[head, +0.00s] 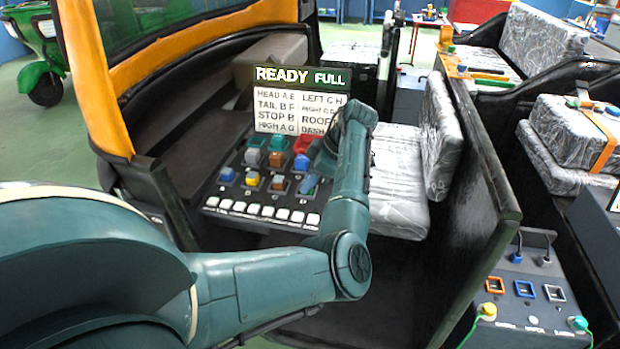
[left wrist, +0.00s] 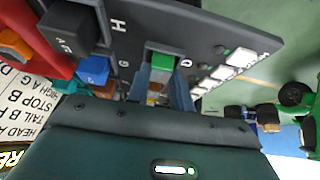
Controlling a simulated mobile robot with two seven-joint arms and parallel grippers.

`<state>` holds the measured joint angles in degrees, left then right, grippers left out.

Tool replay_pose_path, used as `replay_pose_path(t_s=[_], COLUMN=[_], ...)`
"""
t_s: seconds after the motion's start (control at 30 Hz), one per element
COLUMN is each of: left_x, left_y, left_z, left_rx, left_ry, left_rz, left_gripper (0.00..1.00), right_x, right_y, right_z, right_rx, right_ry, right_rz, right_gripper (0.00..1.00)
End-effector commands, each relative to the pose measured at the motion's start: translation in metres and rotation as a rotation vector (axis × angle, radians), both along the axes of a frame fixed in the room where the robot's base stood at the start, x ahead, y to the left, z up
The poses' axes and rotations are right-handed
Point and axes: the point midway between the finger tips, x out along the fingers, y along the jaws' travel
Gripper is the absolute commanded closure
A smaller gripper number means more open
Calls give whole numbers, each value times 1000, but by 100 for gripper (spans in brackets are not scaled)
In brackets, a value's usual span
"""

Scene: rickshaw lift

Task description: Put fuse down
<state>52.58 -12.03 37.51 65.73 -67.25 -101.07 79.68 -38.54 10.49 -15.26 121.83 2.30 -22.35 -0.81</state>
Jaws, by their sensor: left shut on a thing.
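I cannot tell whether the fuse is seated there or just above the panel. A blue fuse (left wrist: 94,70) sits beside it by the letter G. Several other coloured fuses stand in rows, including a yellow one (head: 252,179) and an orange one (head: 278,183). My right gripper is not in view.
A sign board (head: 290,100) reading READY FULL stands behind the panel. White tabs (head: 254,210) line the panel's front edge. A wrapped seat (head: 400,180) and a black side wall (head: 475,220) are close on the right. A switch box (head: 525,300) is at the lower right.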

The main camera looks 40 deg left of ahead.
Motion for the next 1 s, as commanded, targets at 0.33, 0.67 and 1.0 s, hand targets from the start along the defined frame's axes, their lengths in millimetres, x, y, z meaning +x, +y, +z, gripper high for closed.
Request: replay_pose_path(t_s=[0.33, 0.67, 1.0], left_x=[0, 2, 17], left_y=[0, -3, -35], left_z=[-1, 10, 71], left_rx=[1, 2, 2], left_ry=[0, -2, -1], left_rz=[0, -1, -2], left_gripper=[56, 56, 56], right_x=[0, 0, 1], right_y=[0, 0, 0], right_z=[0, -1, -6], right_rx=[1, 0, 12], right_ry=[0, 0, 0], right_rz=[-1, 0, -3], right_gripper=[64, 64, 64])
